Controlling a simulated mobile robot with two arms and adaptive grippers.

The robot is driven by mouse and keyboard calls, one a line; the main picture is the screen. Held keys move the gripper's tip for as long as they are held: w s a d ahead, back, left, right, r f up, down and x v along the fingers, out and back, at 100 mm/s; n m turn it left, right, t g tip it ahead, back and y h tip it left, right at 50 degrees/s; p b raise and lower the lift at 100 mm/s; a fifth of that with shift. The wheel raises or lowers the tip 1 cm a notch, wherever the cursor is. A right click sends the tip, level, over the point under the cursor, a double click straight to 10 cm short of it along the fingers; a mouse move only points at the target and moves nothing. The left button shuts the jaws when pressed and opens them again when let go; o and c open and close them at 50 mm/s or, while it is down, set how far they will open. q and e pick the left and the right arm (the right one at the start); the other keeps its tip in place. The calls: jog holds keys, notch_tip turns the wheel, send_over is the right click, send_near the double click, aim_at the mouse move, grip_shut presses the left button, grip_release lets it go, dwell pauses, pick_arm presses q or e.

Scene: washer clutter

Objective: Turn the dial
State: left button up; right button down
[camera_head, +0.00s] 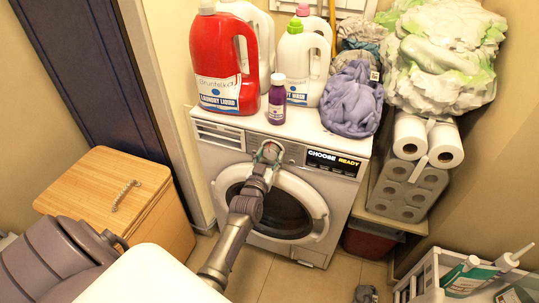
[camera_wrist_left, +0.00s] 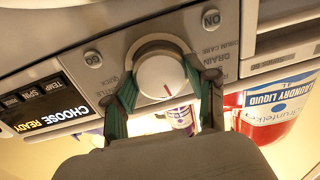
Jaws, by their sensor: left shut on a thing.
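In the head view the left gripper (camera_head: 268,153) reaches the front panel of the white washer (camera_head: 207,155) and hides most of the dial. The panel's display (camera_head: 333,161) reads "CHOOSE READY". My right gripper is not in view.
A red laundry bottle (camera_head: 217,60), white bottles (camera_head: 297,70), a small purple bottle (camera_head: 277,100) and a purple cloth bundle (camera_head: 352,100) stand on the washer. A wooden box (camera_head: 110,180) is at left; paper rolls (camera_head: 410,188) and a white crate (camera_head: 430,280) are at right.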

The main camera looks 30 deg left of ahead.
pick_arm(q)
jog(key=shift+n+p, duration=0.35)
jog(key=shift+n, duration=0.75)
jog(key=shift+n+p, duration=0.3)
jog(key=shift+n, duration=0.8)
jog(key=o, duration=1.2)
jog(key=shift+c, duration=0.2)
jog(key=shift+s+d, duration=0.1)
jog(key=shift+s, duration=0.1)
jog(key=v, duration=1.1)
jog(key=shift+s, duration=0.35)
